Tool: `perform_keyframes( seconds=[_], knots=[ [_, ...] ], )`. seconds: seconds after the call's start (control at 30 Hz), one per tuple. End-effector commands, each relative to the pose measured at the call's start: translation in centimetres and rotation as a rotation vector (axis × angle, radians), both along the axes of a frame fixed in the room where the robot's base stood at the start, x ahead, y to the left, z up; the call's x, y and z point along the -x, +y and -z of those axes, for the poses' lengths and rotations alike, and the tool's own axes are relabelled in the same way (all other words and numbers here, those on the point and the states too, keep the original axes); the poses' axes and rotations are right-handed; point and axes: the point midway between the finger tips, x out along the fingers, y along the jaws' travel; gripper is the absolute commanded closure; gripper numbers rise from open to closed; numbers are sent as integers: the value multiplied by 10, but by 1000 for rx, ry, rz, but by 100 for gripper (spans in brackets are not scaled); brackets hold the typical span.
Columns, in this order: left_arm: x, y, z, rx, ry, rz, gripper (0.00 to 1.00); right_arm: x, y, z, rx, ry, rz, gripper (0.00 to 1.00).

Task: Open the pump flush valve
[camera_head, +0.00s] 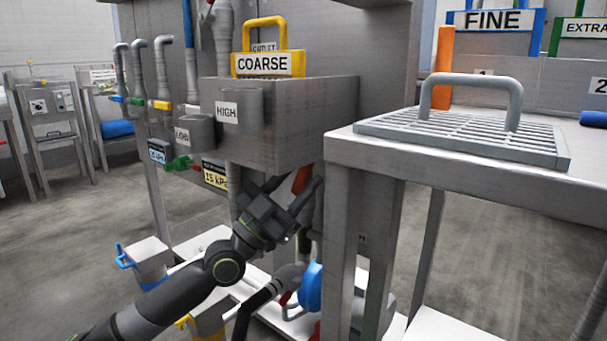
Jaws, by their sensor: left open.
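My left gripper (294,190) is open under the grey tank in the middle of the view. An orange-red bar (302,178), possibly a valve handle, shows between and behind its fingers. I cannot tell whether they touch it. Below the gripper are grey pipework (290,274) and a round blue part (311,288), partly hidden by a table leg. No label I can read marks the pump flush valve, so I cannot say for certain which part it is. My right gripper is not in view.
The grey tank (305,125) bears a yellow-handled COARSE basket (267,62) and HIGH and LOW boxes. A metal table (350,146) with a grate (470,137) stands close on the right. A green valve handle (177,163) is at the left. Open floor lies left and behind.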

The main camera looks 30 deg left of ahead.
Motion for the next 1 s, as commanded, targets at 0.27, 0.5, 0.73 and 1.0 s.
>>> perform_keyframes(
  seconds=[0.27,0.5,0.73,1.0],
  knots=[
    [-9,-5,-10,0,0,3,58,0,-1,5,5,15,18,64],
    [-10,-6,-10,-1,0,2,58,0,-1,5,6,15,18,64],
    [-10,-5,-10,-1,0,2,87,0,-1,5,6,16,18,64],
    [-10,-5,-9,-1,0,2,100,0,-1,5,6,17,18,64]
  ],
)
